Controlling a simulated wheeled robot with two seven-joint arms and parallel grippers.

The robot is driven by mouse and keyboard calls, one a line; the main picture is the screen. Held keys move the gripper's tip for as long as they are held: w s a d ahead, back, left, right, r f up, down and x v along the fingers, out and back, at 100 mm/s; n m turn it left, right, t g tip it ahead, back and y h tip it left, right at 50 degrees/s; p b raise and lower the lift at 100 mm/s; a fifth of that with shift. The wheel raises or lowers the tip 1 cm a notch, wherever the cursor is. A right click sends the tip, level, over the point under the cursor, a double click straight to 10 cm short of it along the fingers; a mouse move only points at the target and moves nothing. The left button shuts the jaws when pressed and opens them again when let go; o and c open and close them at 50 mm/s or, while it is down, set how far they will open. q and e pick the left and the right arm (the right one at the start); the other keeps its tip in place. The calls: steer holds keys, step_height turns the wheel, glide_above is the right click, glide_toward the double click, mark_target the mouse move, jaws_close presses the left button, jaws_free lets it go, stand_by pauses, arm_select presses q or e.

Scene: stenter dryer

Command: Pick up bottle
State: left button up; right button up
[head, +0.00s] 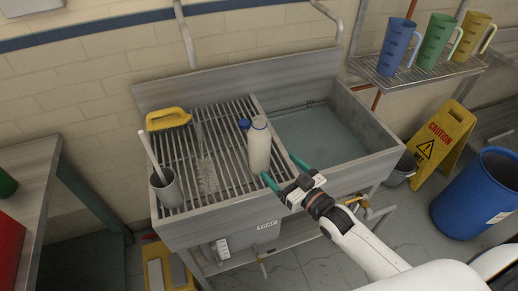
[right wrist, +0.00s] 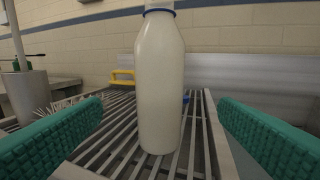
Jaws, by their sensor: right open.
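A white bottle (head: 259,146) with a blue rim at its neck stands upright on the slatted drainboard of the steel sink, near the basin. A blue cap or small blue item (head: 244,124) shows just behind it. My right gripper (head: 285,171) is open, its green fingers in front of the bottle at the sink's front edge. In the right wrist view the bottle (right wrist: 160,85) stands upright between the two spread green fingers (right wrist: 160,140), farther out and apart from them. My left gripper is in neither view.
The slatted drainboard (head: 222,180) also carries a yellow-handled brush (head: 168,119), a bristle brush (head: 206,172) and a grey cup (head: 168,187) holding a stick. The basin (head: 318,136) lies right. Jugs (head: 396,47) stand on a wall shelf. A caution sign (head: 443,140) and blue barrel (head: 480,195) stand right.

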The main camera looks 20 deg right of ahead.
mark_target(267, 153)
steer(key=shift+w+r, duration=0.25)
steer(key=shift+w, duration=0.15)
steer(key=p+x, duration=0.1)
steer(key=x, duration=0.5)
steer(key=shift+p, duration=0.35)
steer(key=x, duration=0.1)
steer(key=p+x, duration=0.1)
steer(key=x, duration=0.1)
steer(key=p+x, duration=0.1)
steer(key=shift+w+a+r, duration=0.3)
steer(key=shift+r, duration=0.05)
steer(key=shift+w+a+f, duration=0.1)
steer(key=shift+w+f, duration=0.05)
steer(key=shift+w, duration=0.15)
steer(key=shift+s, duration=0.1)
steer(key=shift+c, duration=0.4)
steer(key=c, duration=1.2)
steer(key=shift+o, duration=0.2)
step_height(267, 153, up, 10)
steer(key=shift+r+b, duration=0.15)
steer(key=shift+b, duration=0.5)
